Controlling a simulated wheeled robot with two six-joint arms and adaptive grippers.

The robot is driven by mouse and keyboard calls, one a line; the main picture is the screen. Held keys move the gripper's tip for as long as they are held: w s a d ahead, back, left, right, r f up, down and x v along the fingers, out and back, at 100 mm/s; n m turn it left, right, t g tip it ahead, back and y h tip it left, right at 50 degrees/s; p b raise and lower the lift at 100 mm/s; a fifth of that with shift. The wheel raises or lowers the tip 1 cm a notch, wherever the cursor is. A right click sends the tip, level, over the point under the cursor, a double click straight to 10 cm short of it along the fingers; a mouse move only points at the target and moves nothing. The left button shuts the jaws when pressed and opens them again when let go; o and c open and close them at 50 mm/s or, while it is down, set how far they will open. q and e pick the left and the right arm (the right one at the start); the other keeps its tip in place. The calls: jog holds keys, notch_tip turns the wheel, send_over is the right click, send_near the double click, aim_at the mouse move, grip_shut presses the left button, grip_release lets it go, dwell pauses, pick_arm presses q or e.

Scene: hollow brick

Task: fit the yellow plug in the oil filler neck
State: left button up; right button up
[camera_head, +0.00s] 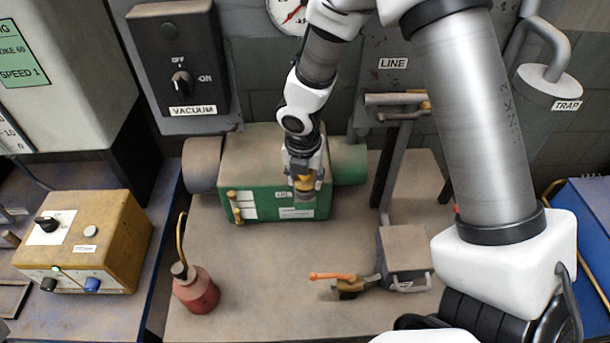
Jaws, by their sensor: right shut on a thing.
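My right gripper (304,174) is shut on the yellow plug (304,185), which shows just below the fingertips. It is over the front right part of the green pump (265,160) at the back of the bench. A small brownish ring, perhaps the oil filler neck (304,195), shows directly under the plug. I cannot tell whether the plug is in the neck or just above it. My left gripper is not in view.
A red oil can (196,291) with a thin spout stands at the front left. A grey block with an orange-handled valve (345,281) is at the front right. A yellow box with knobs (84,240) is on the left. The bench middle is clear.

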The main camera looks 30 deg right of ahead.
jog(key=shift+s+f, duration=0.25)
jog(key=shift+f, duration=0.15)
dwell(0.8)
jog(key=o, duration=1.2)
jog(key=shift+w, duration=0.25)
jog(key=r, duration=0.4)
jog(key=s+a+r, duration=0.1)
jog(key=r, duration=0.6)
jog(key=shift+s+a+r, duration=0.15)
jog(key=shift+r, duration=0.25)
